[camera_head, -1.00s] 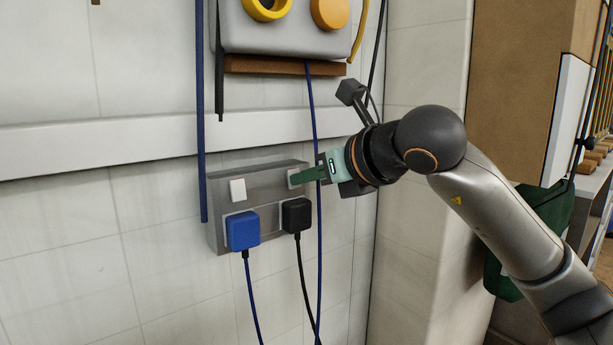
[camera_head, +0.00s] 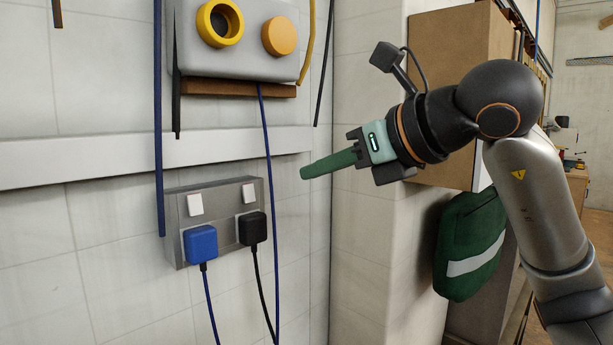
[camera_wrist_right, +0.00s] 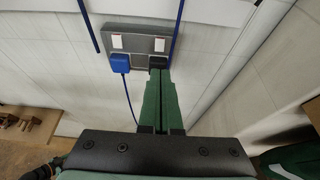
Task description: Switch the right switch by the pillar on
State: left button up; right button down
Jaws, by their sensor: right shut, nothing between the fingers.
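The grey double socket box (camera_head: 222,207) is fixed to the white tiled wall. Its left white switch (camera_head: 195,204) sits above a blue plug. My left gripper is out of view.
A blue plug (camera_head: 201,244) and a black plug (camera_head: 252,229) stick out of the box, with cords hanging down. A blue cable (camera_head: 269,180) runs down beside it. A grey unit (camera_head: 240,60) is above. A green bag (camera_head: 470,243) hangs by the pillar (camera_head: 375,240).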

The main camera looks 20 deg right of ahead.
aim_at(250, 202)
pick_arm(q)
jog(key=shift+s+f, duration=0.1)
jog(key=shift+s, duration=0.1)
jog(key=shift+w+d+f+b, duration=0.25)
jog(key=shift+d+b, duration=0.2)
jog(key=shift+b, duration=0.3)
pick_arm(e)
jog(key=f+m, duration=0.1)
jog(key=m, duration=0.5)
jog(key=f+m+t, duration=0.1)
jog(key=f+m, duration=0.1)
jog(key=m, duration=0.4)
jog(key=s+d+f+m+t+y, duration=0.1)
jog(key=m, duration=0.5)
jog(key=shift+f, duration=0.35)
jog(key=shift+a, duration=0.1)
jog(key=p+x, duration=0.3)
jog(key=x, duration=1)
jog(key=shift+w+r, duration=0.15)
jog(key=shift+w, duration=0.15)
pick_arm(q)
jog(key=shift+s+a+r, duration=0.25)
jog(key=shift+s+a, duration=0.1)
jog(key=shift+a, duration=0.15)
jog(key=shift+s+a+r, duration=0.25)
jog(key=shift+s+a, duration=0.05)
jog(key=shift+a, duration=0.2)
pick_arm(e)
jog(key=shift+w, duration=0.2)
